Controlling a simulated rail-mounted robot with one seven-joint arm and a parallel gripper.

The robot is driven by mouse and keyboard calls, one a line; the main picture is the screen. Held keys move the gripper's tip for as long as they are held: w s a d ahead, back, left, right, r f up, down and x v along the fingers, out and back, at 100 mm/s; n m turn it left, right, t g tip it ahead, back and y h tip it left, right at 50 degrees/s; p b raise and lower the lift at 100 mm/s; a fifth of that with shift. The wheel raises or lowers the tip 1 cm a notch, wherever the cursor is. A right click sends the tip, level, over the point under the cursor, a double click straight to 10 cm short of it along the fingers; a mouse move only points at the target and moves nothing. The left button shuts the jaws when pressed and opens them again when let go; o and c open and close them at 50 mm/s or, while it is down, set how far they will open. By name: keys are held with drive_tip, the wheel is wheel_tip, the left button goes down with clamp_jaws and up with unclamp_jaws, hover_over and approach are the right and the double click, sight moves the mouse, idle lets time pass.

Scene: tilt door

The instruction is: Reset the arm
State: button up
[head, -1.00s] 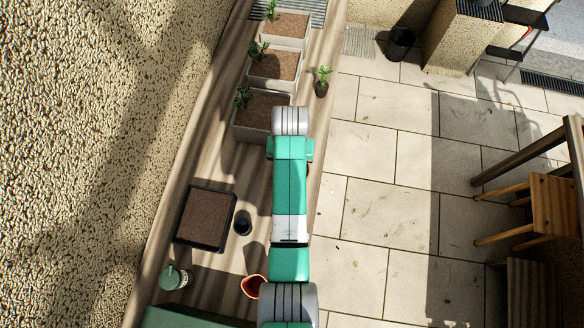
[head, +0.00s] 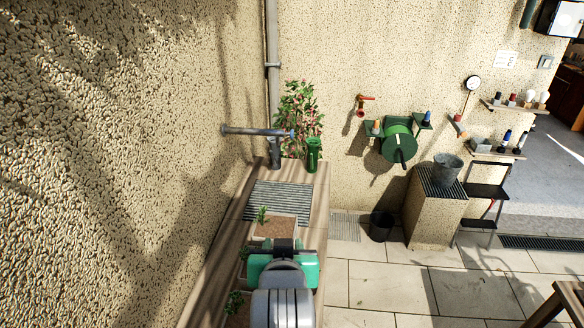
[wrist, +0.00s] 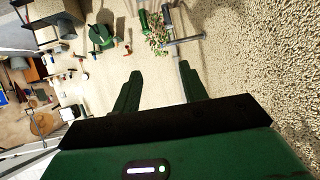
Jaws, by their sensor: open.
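My gripper (wrist: 158,68) is open in the wrist view, with its two dark green fingers apart and nothing between them. The fingers point toward the wall and the plants. In the head view my arm is folded up at the bottom centre, over the wooden bench (head: 318,215) and its planters. From there the arm hides my fingers, and part of the bench and planters behind it.
A soil-filled planter (head: 275,228) sits just beyond my arm. A horizontal pipe (head: 255,132) sticks out from the left wall near a flowering plant (head: 300,110). A green hose reel (head: 398,140) hangs on the back wall. A black bucket (head: 381,227) stands on the paved floor, mostly open at right.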

drive_tip(key=s+r+t+p, duration=0.1)
drive_tip(key=s+r+t, duration=0.1)
drive_tip(key=r, duration=0.6)
drive_tip(key=s+r+t+p, duration=0.1)
drive_tip(key=s+r+t, duration=0.15)
drive_tip(key=r, duration=0.65)
drive_tip(key=s+r+t+p, duration=0.1)
drive_tip(key=s+r+t, duration=0.3)
drive_tip(key=s+r, duration=0.3)
drive_tip(key=s+d+r+t+p, duration=0.1)
drive_tip(key=s+r+t, duration=0.3)
drive_tip(key=s+r, duration=0.4)
wheel_tip(320, 180, up, 6)
drive_tip(key=shift+s+d+f+p, duration=0.2)
drive_tip(key=shift+s+p, duration=0.05)
drive_tip(key=shift+p, duration=0.05)
